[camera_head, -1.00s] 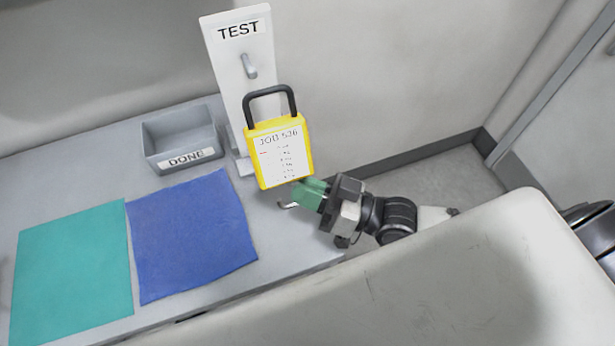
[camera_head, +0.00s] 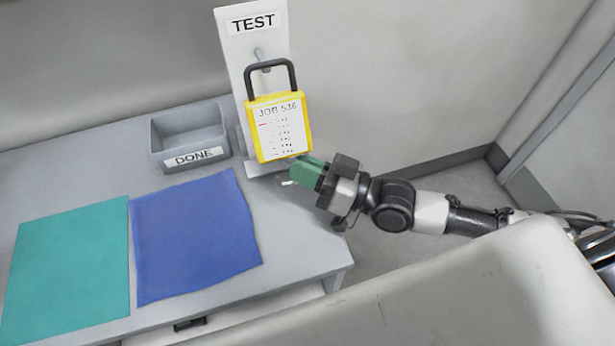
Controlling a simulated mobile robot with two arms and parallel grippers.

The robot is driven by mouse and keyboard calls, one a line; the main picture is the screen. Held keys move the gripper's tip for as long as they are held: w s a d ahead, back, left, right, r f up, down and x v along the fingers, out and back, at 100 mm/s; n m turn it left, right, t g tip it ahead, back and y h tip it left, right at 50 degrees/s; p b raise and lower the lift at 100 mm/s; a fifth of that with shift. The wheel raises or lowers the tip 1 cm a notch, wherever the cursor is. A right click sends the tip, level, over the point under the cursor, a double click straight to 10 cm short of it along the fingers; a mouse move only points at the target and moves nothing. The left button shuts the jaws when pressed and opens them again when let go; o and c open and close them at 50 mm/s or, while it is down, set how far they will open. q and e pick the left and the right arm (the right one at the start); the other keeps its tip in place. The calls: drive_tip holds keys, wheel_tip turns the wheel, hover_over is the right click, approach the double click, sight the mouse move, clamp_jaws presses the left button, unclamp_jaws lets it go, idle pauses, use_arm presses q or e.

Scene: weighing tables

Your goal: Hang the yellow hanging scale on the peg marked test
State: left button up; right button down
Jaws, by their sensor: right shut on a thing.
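The yellow hanging scale (camera_head: 281,128) is upright, with a dark handle loop on top and a white label reading JOB 536. My right gripper (camera_head: 304,172) has green fingers shut on the scale's lower right part. A small hook shows below the scale, by the fingers. The grey peg (camera_head: 260,54) sticks out of a white upright board (camera_head: 231,50) marked TEST. My left gripper is not in view.
A grey bin (camera_head: 188,135) labelled DONE stands left of the board. A blue mat (camera_head: 196,237) and a teal mat (camera_head: 70,270) lie on the grey table (camera_head: 300,258). A wall is close behind the board.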

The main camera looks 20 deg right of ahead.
drive_tip(key=w+f+b, duration=0.1)
drive_tip(key=w+b, duration=0.4)
drive_tip(key=w, duration=0.1)
drive_tip(key=shift+f, duration=0.2)
idle(0.4)
drive_tip(key=shift+w, duration=0.1)
idle(0.6)
drive_tip(key=c, duration=1.1)
unclamp_jaws()
drive_tip(key=shift+c, duration=0.2)
drive_tip(key=shift+f, duration=0.1)
